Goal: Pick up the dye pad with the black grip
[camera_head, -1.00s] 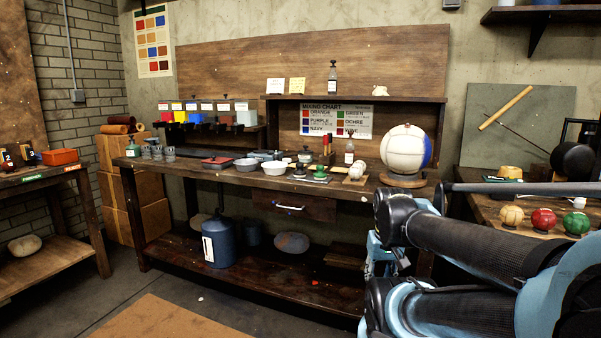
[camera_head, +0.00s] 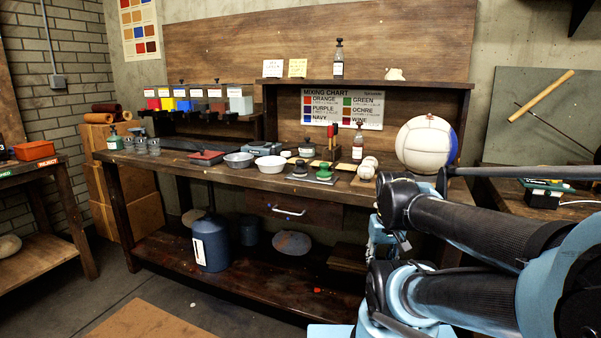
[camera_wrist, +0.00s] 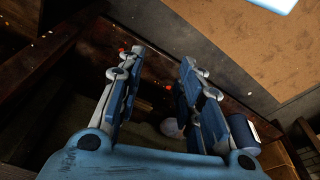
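Several dye pads and small tools lie on the wooden workbench (camera_head: 228,175). A small pad with a dark, black-looking grip (camera_head: 300,169) sits near the front edge, left of a pad with a green grip (camera_head: 324,174). Another dark-knobbed item (camera_head: 307,149) stands behind them; at this size I cannot tell which is the black-grip dye pad. My gripper (camera_wrist: 163,57) is open and empty in the wrist view, its two fingers apart above the bench's dark lower shelf. The dye pads do not show there. My arm crosses the right of the head view, away from the pads.
A white bowl (camera_head: 270,168), a metal bowl (camera_head: 238,160) and a red pad (camera_head: 207,156) stand left of the pads. A blue drum (camera_head: 211,243) stands on the lower shelf.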

